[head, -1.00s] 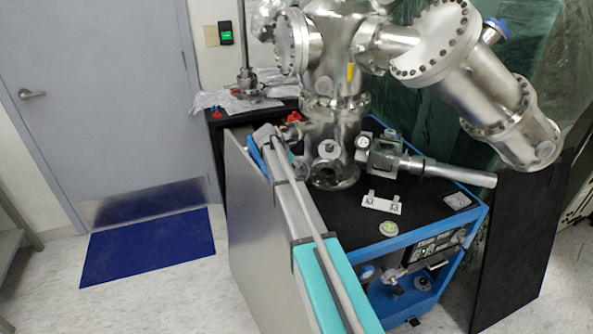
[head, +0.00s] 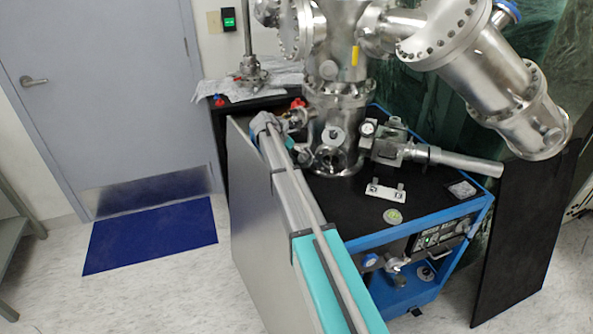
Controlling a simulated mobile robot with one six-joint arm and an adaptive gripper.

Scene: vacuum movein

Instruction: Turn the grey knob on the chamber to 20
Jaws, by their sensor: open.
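The steel chamber (head: 340,106) stands upright on a black-topped cart with a blue frame. A round light-grey disc with a dark centre (head: 333,134) sits on the chamber's lower front and looks like the grey knob. Its markings are too small to read, so I cannot tell its setting. A round flanged window (head: 328,159) is just below it. My gripper is not recognisable in the head view. A long grey and teal part, probably my own body, crosses the foreground just left of the chamber.
A steel valve with a horizontal tube (head: 440,157) juts right from the chamber. A small bracket (head: 385,192) and a round pale disc (head: 392,216) lie on the cart top (head: 345,215). A black panel (head: 525,235) stands at right. Floor around the blue mat (head: 150,234) is clear.

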